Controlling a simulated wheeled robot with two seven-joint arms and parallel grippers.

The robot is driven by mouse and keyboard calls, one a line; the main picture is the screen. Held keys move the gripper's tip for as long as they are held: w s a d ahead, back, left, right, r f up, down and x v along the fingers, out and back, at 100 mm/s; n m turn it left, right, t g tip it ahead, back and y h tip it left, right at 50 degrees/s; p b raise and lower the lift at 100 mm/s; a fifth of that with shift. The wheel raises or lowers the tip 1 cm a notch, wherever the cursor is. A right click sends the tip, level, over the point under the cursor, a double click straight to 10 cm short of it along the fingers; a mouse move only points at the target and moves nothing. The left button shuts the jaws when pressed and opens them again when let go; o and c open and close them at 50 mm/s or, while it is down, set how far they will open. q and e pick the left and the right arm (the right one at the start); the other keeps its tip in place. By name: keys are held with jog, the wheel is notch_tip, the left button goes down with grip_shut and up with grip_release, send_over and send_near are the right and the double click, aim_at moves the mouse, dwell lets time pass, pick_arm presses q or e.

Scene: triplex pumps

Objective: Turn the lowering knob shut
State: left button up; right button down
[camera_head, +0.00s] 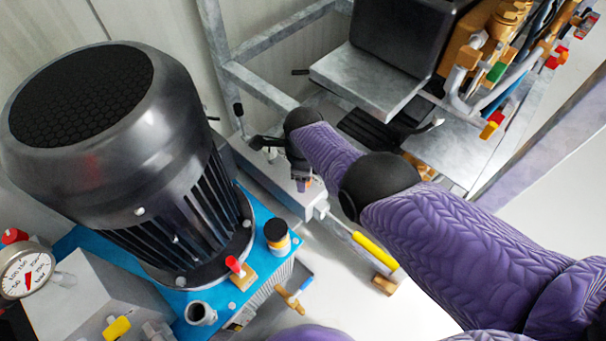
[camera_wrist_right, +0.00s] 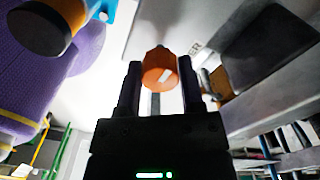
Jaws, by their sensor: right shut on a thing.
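The lowering knob (camera_wrist_right: 158,70) is orange with a white mark on its face, and it sits between the two fingers of my right gripper (camera_wrist_right: 160,85) in the right wrist view. My right gripper is shut on it. In the head view my right gripper (camera_head: 302,172) reaches down at the grey metal block right of the big motor. Only a small orange patch shows there, and my arm and gripper hide most of the knob. My left gripper is not in view.
A large black motor (camera_head: 130,150) on a blue tank (camera_head: 205,290) stands left of my gripper. A yellow-sleeved lever (camera_head: 375,250) lies just right of the block. A grey metal frame (camera_head: 260,85) is behind. Letters "ER" show beside the knob in the right wrist view.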

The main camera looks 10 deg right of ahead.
jog(key=shift+d, duration=0.15)
jog(key=shift+c, duration=1.4)
grip_release()
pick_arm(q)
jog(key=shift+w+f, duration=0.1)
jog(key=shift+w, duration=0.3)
pick_arm(e)
jog(key=shift+o, duration=0.3)
jog(key=shift+r, duration=0.15)
notch_tip(320, 180, up, 10)
jog(key=p, duration=0.7)
jog(key=shift+f, duration=0.2)
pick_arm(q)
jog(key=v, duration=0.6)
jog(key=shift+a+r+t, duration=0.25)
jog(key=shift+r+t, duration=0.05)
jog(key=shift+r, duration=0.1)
